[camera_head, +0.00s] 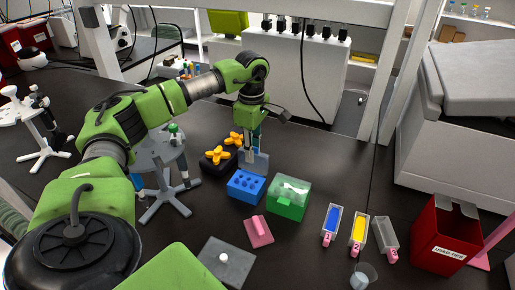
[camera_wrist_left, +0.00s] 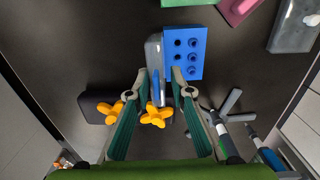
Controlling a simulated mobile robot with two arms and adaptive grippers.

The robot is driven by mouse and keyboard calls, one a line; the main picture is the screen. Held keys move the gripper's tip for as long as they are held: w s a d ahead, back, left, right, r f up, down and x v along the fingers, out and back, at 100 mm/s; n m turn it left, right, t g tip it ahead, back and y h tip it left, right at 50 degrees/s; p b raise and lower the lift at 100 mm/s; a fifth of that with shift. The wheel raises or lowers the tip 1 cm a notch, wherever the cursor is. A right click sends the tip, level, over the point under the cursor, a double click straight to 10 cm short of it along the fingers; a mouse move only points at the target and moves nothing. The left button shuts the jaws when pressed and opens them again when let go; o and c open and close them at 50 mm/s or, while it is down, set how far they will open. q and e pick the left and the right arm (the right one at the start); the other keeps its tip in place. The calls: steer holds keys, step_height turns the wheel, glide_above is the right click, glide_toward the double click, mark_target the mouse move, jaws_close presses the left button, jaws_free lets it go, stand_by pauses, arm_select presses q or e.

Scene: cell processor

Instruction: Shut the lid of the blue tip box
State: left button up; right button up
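The blue tip box (camera_head: 246,188) stands on the black bench, with its holed top exposed. It also shows in the wrist view (camera_wrist_left: 196,62). Its pale see-through lid (camera_head: 261,164) stands open, roughly upright, along the box's back edge. In the wrist view the lid (camera_wrist_left: 153,52) shows as a narrow strip along the box's left side. My left gripper (camera_head: 249,155) points down at the lid, just behind the box. In the wrist view its spread fingers (camera_wrist_left: 160,76) lie on both sides of the lid's near end. Contact cannot be told. My right gripper is not in view.
A green box (camera_head: 288,205) stands close to the right of the tip box. Orange knobs (camera_head: 217,155) on black bases are behind and left. A pipette stand (camera_head: 165,180) is left. A pink block (camera_head: 259,231) and a grey slab (camera_head: 227,265) lie in front.

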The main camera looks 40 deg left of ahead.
arm_select(q)
steer(key=shift+s+d+f+b, duration=0.15)
steer(key=shift+s+d, duration=0.2)
steer(key=shift+s, duration=0.75)
steer(key=shift+s+d+r+b, duration=0.15)
steer(key=shift+s+d, duration=0.2)
steer(key=shift+s, duration=0.7)
steer(key=shift+f, duration=0.1)
steer(key=shift+s+d+r+p, duration=0.1)
steer(key=shift+s+r+p, duration=0.2)
steer(key=shift+r+p, duration=0.4)
steer(key=shift+s+d+r+p, duration=0.1)
steer(key=shift+s+r+p, duration=0.3)
steer(key=shift+r, duration=0.6)
steer(key=shift+s+d+r+p, duration=0.1)
steer(key=shift+s+r+p, duration=0.15)
steer(key=shift+r+p, duration=0.45)
steer(key=shift+r, duration=0.2)
